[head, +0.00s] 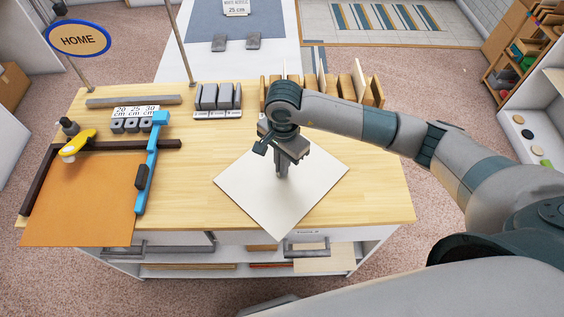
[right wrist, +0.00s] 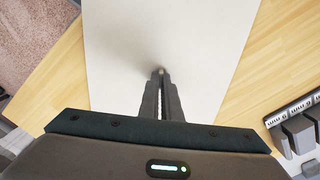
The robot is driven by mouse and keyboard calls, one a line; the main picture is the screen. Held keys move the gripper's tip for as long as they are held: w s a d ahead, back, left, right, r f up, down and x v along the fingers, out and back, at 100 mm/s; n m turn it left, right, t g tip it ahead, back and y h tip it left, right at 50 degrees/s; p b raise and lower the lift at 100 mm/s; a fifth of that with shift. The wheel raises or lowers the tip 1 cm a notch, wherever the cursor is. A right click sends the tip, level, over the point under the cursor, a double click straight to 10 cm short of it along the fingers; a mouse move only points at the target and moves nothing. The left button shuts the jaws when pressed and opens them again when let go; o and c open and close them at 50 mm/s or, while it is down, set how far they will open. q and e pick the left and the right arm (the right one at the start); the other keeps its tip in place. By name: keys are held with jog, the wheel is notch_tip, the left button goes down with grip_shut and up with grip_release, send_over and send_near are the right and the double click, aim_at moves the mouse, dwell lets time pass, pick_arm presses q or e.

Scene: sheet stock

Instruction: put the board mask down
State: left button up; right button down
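The board mask appears to be the large pale, flat sheet (head: 245,185), turned cornerwise over the right half of the wooden worktable. It also fills the middle of the right wrist view (right wrist: 205,40). My right gripper (head: 281,172) points down at the middle of the sheet. In the right wrist view its fingers (right wrist: 161,75) are close together, with a small light bit at their tips, apparently a grip point on the sheet. Whether the sheet rests on the table or hovers just above it I cannot tell. My left gripper is not in view.
The worktable (head: 375,205) has bare wood right of the sheet. At left lie an orange sheet (head: 85,200), a blue bar (head: 148,175) and a yellow-handled tool (head: 78,142). Grey blocks (head: 215,97) and a wooden slotted rack (head: 370,92) stand along the back edge.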

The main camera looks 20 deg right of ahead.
jog(key=shift+f, duration=0.15)
jog(key=c, duration=2)
grip_release()
jog(key=shift+w+r, duration=0.1)
jog(key=shift+r, duration=0.15)
jog(key=shift+r+b, duration=0.35)
jog(key=shift+b, duration=0.05)
jog(key=shift+d+r+b, duration=0.15)
jog(key=shift+r+b, duration=1.95)
jog(key=shift+r, duration=3.5)
